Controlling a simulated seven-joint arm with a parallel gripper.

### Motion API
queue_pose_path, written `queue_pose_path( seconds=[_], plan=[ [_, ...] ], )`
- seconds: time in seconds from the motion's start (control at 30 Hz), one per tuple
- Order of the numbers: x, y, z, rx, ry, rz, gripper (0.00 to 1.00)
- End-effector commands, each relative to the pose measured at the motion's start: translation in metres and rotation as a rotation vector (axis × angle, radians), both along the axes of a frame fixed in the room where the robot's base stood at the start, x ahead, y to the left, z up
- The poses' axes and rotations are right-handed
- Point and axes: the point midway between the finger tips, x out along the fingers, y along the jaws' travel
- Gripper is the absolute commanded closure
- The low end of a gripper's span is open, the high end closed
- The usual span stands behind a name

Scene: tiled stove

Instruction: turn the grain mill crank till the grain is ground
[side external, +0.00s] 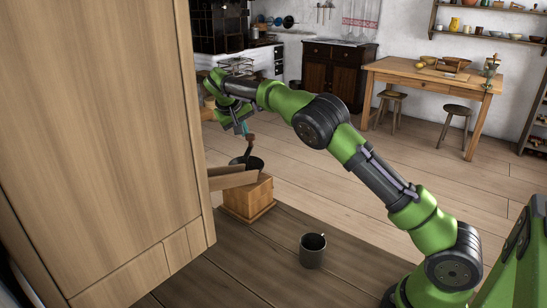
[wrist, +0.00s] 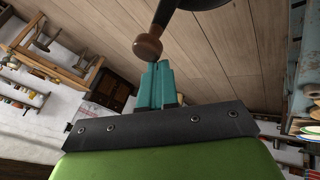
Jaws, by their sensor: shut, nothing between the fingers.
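The grain mill is a wooden box (side external: 250,200) with a dark round hopper (side external: 256,163) on top, standing on the dark wooden surface. Its crank has a brown wooden knob (side external: 250,138), which rises above the hopper. In the wrist view the knob (wrist: 148,47) sits on a dark crank arm (wrist: 163,14), with a bit of the hopper (wrist: 205,3) at the top edge. My gripper (side external: 244,129) is at the knob's height, its teal fingers shut and empty. In the wrist view the fingertips (wrist: 157,66) are just short of the knob; I cannot tell whether they touch it. Any grain is hidden.
A dark metal mug (side external: 313,251) stands on the surface right of the mill. A tall wooden cabinet (side external: 100,130) fills the left, and a light wooden board (side external: 230,179) hides part of the mill. A table (side external: 430,78) and stools stand far behind.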

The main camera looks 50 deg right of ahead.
Motion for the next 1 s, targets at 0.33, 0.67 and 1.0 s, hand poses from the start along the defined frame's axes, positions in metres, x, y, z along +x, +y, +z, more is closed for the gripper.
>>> queue_pose_path(
  seconds=[0.33,0.67,1.0],
  plan=[
    [-0.004,0.014,0.02,-0.001,-0.004,0.004,1.0],
    [-0.019,0.056,0.086,-0.002,-0.006,0.003,1.0],
    [-0.029,0.082,0.129,-0.003,-0.001,-0.002,1.0]
  ],
)
